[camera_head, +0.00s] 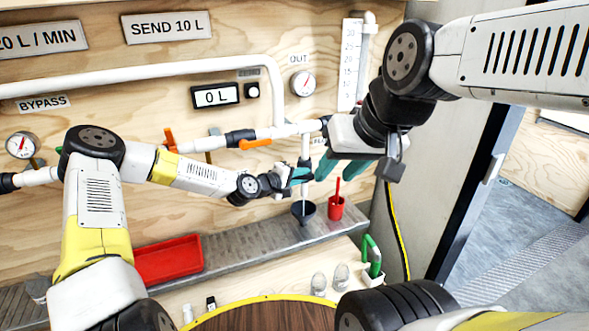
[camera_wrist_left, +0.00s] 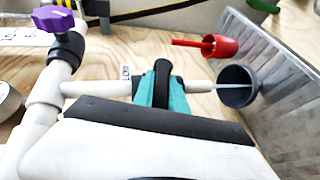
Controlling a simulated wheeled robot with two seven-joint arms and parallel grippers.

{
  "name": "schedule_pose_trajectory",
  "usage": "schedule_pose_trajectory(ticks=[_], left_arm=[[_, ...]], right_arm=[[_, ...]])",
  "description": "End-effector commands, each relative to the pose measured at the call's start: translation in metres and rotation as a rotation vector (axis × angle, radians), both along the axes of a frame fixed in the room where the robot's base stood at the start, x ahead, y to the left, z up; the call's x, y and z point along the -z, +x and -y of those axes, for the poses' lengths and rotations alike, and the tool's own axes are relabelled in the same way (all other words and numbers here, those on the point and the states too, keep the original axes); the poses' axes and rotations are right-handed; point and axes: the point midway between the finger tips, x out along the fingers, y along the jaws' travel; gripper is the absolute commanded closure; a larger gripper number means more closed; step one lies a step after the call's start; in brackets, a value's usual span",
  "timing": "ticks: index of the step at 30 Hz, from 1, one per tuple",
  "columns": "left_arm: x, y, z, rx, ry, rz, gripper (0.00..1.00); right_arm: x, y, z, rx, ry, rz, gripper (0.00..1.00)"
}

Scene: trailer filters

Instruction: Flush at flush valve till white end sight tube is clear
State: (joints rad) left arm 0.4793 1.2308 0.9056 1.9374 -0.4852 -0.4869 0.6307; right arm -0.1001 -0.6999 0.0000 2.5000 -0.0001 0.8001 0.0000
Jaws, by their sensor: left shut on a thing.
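My left gripper (camera_head: 298,177) is shut on the flush valve's black handle (camera_wrist_left: 162,82), on a thin white branch pipe (camera_wrist_left: 202,87). A thin pale stream (camera_wrist_left: 233,86) runs from the pipe's end into a dark funnel cup (camera_wrist_left: 237,95). This cup (camera_head: 303,211) also shows in the head view, on the grey ledge. My right gripper (camera_head: 341,168) is just right of the left one, its teal fingers apart, and looks empty. A white numbered scale (camera_head: 349,65) stands on the wall; I cannot make out the sight tube's contents.
A red cup (camera_head: 336,208) with a red stick stands beside the funnel. A red tray (camera_head: 168,260) lies on the grey ledge (camera_head: 240,243). Orange-handled valves (camera_head: 255,143) line the white pipe behind my left arm.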

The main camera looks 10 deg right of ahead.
Motion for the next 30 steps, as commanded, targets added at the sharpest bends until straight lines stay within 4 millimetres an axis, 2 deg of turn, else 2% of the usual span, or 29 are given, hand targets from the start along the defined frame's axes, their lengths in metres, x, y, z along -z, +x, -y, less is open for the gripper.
schedule_pose_trajectory(ticks=[12,30], left_arm=[[0.0075,0.0009,-0.0019,-0.004,-0.227,0.059,1.0],[0.0093,-0.0004,-0.0003,0.002,-0.298,0.079,1.0]], right_arm=[[0.0,0.0,0.0,0.0,0.0,0.0,0.61],[0.0,0.0,0.0,0.0,0.0,0.0,0.61]])
